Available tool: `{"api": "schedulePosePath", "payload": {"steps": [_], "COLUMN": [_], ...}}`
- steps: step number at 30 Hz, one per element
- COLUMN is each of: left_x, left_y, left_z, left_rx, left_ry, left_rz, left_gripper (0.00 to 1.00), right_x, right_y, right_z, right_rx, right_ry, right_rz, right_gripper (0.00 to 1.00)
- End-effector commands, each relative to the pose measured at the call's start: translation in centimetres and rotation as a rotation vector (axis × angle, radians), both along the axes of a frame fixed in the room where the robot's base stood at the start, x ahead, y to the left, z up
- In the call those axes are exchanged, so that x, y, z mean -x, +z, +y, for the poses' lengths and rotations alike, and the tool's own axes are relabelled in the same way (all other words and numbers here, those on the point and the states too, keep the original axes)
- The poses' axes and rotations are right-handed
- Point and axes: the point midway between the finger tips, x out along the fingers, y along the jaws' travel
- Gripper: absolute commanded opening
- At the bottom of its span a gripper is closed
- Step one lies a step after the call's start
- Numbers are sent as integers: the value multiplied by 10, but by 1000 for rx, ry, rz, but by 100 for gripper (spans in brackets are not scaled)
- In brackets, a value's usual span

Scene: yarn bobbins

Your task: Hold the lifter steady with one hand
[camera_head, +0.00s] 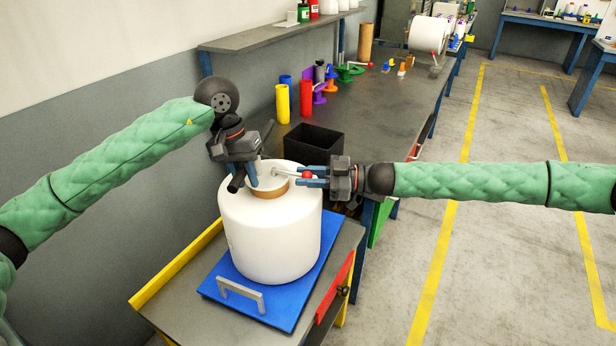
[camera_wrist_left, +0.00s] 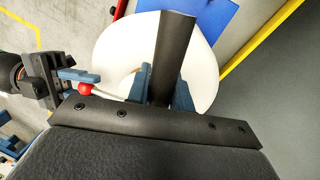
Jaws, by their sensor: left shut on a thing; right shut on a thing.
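A large white yarn bobbin (camera_head: 270,240) stands upright on a blue board, with a brown core (camera_head: 268,191) at its top. The lifter sits at the core; its thin grey lever (camera_head: 288,173) ends in a red knob (camera_head: 307,175). My left gripper (camera_head: 253,177) is over the core, shut on the lifter's black handle (camera_head: 236,184), which crosses the left wrist view (camera_wrist_left: 173,55). My right gripper (camera_head: 314,178) comes from the right and is shut at the red knob; the knob (camera_wrist_left: 85,89) also shows in the left wrist view. The lifter's lower part is hidden in the core.
The blue board (camera_head: 222,284) with a grey handle (camera_head: 240,294) lies on a cart with a yellow edge (camera_head: 180,265). Behind, the grey workbench (camera_head: 385,110) holds a black bin (camera_head: 313,147), yellow and red tubes and smaller parts. Open floor lies to the right.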

Motion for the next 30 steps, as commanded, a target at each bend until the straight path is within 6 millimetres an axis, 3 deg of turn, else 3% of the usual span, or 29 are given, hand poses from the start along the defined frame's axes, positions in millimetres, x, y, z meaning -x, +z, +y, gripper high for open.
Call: {"api": "schedulePosePath", "payload": {"steps": [30], "left_x": [1], "left_y": [-1], "left_z": [2], "left_rx": [-5], "left_ry": [0], "left_rz": [3], "left_gripper": [0], "right_x": [-8], "right_y": [-1], "right_z": [-7], "right_rx": [8], "right_ry": [18], "right_rz": [-1], "right_gripper": [0]}}
